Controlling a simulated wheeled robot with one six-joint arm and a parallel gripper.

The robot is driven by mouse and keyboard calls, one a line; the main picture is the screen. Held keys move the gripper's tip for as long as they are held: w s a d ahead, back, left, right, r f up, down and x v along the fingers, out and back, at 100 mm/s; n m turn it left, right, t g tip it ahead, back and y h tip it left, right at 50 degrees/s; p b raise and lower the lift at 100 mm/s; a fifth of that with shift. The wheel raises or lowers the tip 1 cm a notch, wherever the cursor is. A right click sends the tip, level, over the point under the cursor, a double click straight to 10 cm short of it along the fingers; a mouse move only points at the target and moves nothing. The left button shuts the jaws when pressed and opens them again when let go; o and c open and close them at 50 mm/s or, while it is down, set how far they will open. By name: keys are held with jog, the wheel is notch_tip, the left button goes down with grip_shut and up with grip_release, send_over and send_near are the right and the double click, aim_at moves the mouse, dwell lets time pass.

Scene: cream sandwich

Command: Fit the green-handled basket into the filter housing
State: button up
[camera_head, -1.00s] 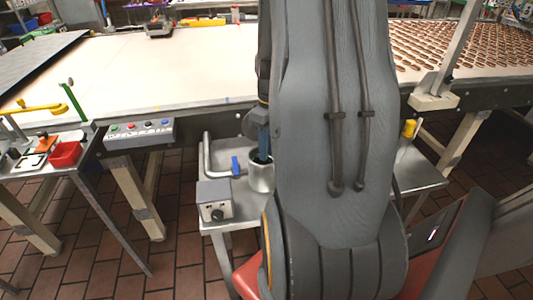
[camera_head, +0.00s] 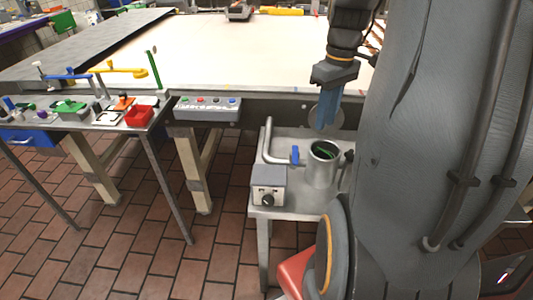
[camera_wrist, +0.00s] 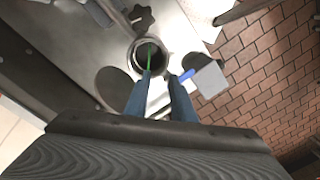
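The filter housing (camera_head: 320,176) is a grey metal cylinder, open at the top, on a small metal stand. A green handle (camera_head: 326,153) shows inside its mouth; the rest of the basket is hidden by the wall. In the wrist view the handle (camera_wrist: 149,57) is a thin green bar within the dark round opening of the housing (camera_wrist: 135,44). My gripper (camera_head: 326,124) points down above the housing, apart from it. In the wrist view its two blue fingers (camera_wrist: 160,75) are spread with nothing between them.
A blue-levered valve (camera_head: 295,155), a bent pipe (camera_head: 267,142) and a grey control box (camera_head: 268,182) stand left of the housing. A conveyor with a button panel (camera_head: 208,108) lies behind. A side table at left holds a red bin (camera_head: 139,117) and tools.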

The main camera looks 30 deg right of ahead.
jog(key=s+a+f+m, duration=0.1)
jog(key=a+f, duration=0.1)
jog(key=a, duration=0.9)
jog(key=s+a+f+m+t, duration=0.1)
jog(key=a+f, duration=0.2)
jog(key=a, duration=0.8)
jog(key=shift+s+a+t+h, duration=0.3)
jog(key=shift+a+h, duration=0.05)
jog(key=shift+h, duration=0.05)
jog(key=shift+f, duration=0.1)
